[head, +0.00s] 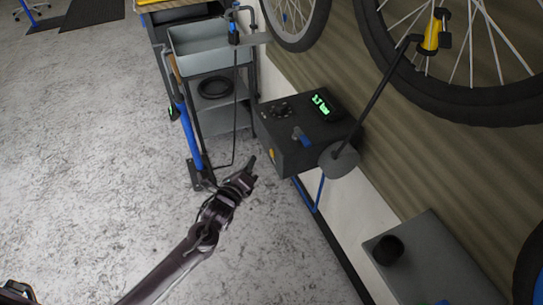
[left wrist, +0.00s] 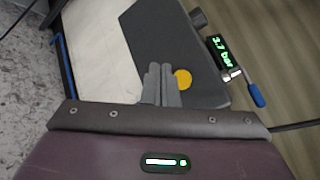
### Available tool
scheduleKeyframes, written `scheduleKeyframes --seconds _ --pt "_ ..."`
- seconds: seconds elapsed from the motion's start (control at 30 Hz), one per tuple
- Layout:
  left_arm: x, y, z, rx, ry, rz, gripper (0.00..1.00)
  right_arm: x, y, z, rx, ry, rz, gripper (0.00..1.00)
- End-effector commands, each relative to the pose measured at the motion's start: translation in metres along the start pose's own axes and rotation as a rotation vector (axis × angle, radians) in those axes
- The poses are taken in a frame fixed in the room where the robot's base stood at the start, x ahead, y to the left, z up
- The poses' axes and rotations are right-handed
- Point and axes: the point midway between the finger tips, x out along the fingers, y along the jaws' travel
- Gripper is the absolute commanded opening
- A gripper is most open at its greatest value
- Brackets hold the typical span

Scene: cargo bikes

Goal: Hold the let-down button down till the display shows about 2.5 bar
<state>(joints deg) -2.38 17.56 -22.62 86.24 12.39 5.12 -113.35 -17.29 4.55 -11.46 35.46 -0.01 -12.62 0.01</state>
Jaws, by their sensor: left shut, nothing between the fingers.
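The dark inflator box (head: 295,160) stands on a blue-legged stand by the wall. Its green display (head: 321,105) shows on top; in the left wrist view the display (left wrist: 221,50) reads 3.7 bar. A round yellow-orange button (head: 272,155), seemingly the let-down button, sits on the box's side face. It also shows in the left wrist view (left wrist: 183,79). My left gripper (head: 251,164) is shut and empty, just left of the button with a small gap in the head view. In the left wrist view its fingertips (left wrist: 160,70) appear beside the button. My right gripper is not in view.
A blue-handled lever (head: 301,137) and a lamp-like arm with a round grey head (head: 339,160) stand close by the box. A grey shelf trolley (head: 205,62) and a blue floor pump (head: 190,135) are behind left.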

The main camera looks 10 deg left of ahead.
Motion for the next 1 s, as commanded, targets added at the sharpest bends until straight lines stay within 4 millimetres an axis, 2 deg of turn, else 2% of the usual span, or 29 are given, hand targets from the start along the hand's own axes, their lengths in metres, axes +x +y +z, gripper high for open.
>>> scheduleKeyframes --seconds 0.03,0.3,1.0 --pt "0.005 -0.003 -0.005 -0.002 -0.001 -0.002 0.0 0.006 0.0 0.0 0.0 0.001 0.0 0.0" --pt "0.021 -0.015 -0.015 0.0 0.0 0.0 0.0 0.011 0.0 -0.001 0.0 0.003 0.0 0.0" --pt "0.023 -0.017 -0.017 0.001 0.0 0.0 0.0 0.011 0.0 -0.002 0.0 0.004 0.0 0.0"
